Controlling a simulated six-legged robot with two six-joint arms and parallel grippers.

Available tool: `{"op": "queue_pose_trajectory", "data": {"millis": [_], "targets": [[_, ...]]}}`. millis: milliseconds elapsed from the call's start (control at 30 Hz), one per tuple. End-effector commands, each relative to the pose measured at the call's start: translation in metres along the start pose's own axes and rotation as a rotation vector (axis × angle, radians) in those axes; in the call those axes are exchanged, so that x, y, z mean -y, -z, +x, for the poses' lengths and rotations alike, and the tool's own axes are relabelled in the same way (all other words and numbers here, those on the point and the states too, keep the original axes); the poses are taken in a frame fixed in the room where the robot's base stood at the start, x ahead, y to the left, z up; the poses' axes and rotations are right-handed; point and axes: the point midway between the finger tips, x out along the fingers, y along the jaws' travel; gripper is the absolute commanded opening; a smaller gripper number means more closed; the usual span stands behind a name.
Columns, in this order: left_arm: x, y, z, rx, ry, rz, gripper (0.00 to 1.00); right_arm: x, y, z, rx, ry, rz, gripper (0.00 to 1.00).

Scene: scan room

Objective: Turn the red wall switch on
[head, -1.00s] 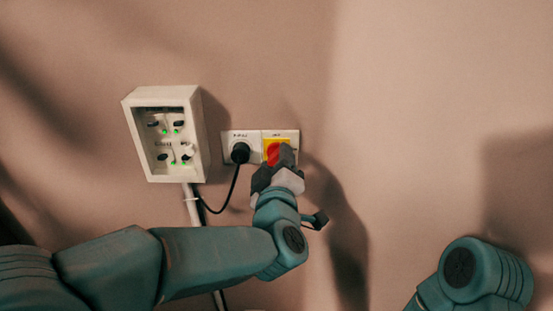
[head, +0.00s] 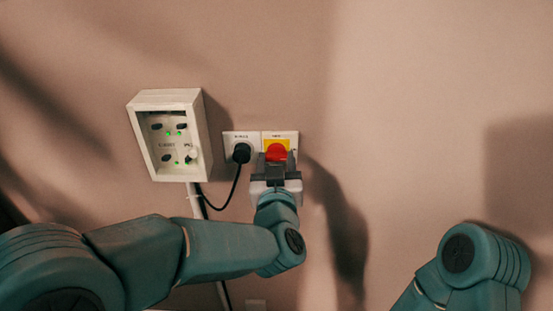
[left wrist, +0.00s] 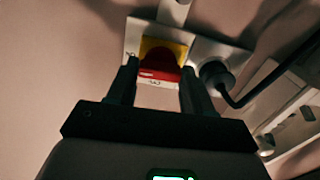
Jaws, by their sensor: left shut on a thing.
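The red wall switch (head: 276,152) sits on a yellow square (head: 268,143) on a white wall plate. It also shows in the left wrist view (left wrist: 160,60), between the two dark fingers. My left gripper (head: 275,166) is at the switch from below and is shut on it, one finger on each side. In the left wrist view the gripper (left wrist: 160,82) sits square to the red handle. The fingers hide part of the switch and plate. Marks by the switch are too small to read. My right gripper is out of view.
A black plug (head: 241,153) with a black cable sits in the socket directly left of the switch. A white box (head: 203,135) with black knobs and green lights is further left. The wall to the right is bare.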

Motion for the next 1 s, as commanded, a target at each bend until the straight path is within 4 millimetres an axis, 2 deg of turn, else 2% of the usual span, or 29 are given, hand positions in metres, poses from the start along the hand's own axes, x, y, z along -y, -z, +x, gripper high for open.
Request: {"op": "queue_pose_trajectory", "data": {"millis": [300,733,767,800,833,1000], "targets": [[0.0003,0.0035,0.0007,-0.008,0.002,0.070,0.21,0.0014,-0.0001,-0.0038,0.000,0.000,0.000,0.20],[0.0005,0.0036,0.0008,-0.009,0.002,0.078,0.21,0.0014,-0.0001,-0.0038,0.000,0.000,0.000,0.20],[0.0005,0.0035,0.0008,-0.009,0.002,0.078,0.61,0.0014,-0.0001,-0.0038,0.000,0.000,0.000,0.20],[0.0005,0.0032,0.0007,-0.008,0.002,0.077,0.74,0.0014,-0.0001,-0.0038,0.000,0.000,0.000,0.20],[0.0005,0.0030,0.0006,-0.007,0.002,0.077,0.77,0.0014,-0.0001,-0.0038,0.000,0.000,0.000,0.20],[0.0003,0.0017,0.0004,-0.004,0.001,0.077,0.77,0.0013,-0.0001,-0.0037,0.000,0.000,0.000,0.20]]}}
